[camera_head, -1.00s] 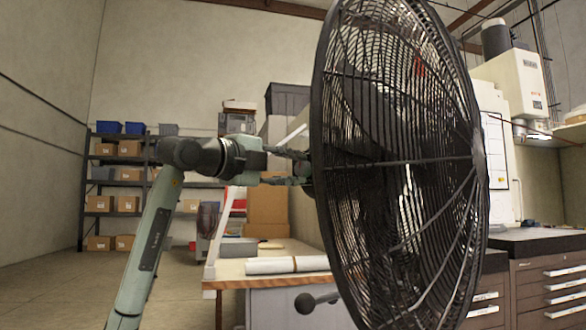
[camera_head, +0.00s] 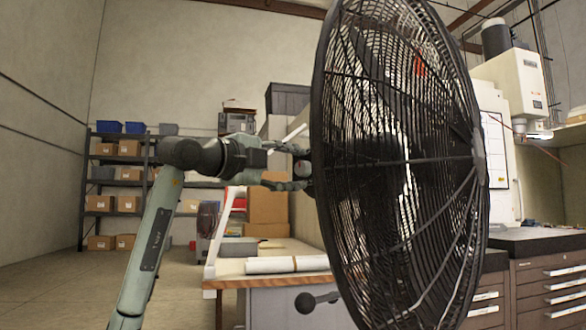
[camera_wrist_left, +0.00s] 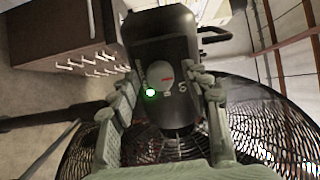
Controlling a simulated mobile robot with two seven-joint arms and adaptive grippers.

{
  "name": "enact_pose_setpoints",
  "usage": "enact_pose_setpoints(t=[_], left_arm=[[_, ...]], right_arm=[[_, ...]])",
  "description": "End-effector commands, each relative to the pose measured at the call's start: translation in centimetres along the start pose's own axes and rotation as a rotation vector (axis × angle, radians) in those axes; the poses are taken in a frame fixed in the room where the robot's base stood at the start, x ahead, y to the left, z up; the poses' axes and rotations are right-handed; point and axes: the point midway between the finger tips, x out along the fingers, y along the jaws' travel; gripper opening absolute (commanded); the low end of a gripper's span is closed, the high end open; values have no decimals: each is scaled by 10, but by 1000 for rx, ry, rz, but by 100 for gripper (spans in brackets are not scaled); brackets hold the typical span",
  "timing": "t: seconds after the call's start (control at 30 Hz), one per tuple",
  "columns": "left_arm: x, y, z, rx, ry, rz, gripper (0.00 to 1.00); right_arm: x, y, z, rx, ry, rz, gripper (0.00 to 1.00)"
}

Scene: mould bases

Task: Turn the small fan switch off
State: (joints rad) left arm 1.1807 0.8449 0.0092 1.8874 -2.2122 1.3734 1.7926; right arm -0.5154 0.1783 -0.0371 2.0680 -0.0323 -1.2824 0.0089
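A large black caged fan (camera_head: 398,165) fills the middle of the head view, seen from its side. In the left wrist view its dark motor housing (camera_wrist_left: 160,35) faces me, with the cage below and around it. A small round pale switch knob with a red mark (camera_wrist_left: 160,74) sits on the housing, beside a lit green light (camera_wrist_left: 150,93). My left gripper (camera_head: 303,168) is behind the fan at the housing. In the wrist view its fingers stand apart on either side of the knob (camera_wrist_left: 163,80); contact cannot be told. My right gripper is out of view.
A wooden-topped bench (camera_head: 265,271) with a paper roll (camera_head: 287,264) stands below the gripper. A dark ball-ended lever (camera_head: 306,302) is at the fan's lower left. Shelves with boxes (camera_head: 120,185) stand far left. Drawer cabinets (camera_head: 548,282) are at right.

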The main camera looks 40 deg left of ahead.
Motion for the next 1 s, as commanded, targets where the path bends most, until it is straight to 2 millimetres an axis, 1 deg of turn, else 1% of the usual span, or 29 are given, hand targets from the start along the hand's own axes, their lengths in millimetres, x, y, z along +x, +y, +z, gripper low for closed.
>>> enact_pose_setpoints(t=[0.23,0.37,0.47,0.7,0.8,0.9,1.0], left_arm=[[0,0,0,1,0,0,48],[-9,-1,1,1,-2,-2,48],[-25,0,1,3,-3,-1,48],[-77,0,1,3,-3,-1,48],[-95,0,1,3,-4,0,48],[-108,0,1,1,-2,0,48],[-117,0,0,1,-1,1,48]], right_arm=[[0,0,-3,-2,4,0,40],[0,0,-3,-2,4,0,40],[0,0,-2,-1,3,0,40],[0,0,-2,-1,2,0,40],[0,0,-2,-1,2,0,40],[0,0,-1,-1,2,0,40],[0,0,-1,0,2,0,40]])
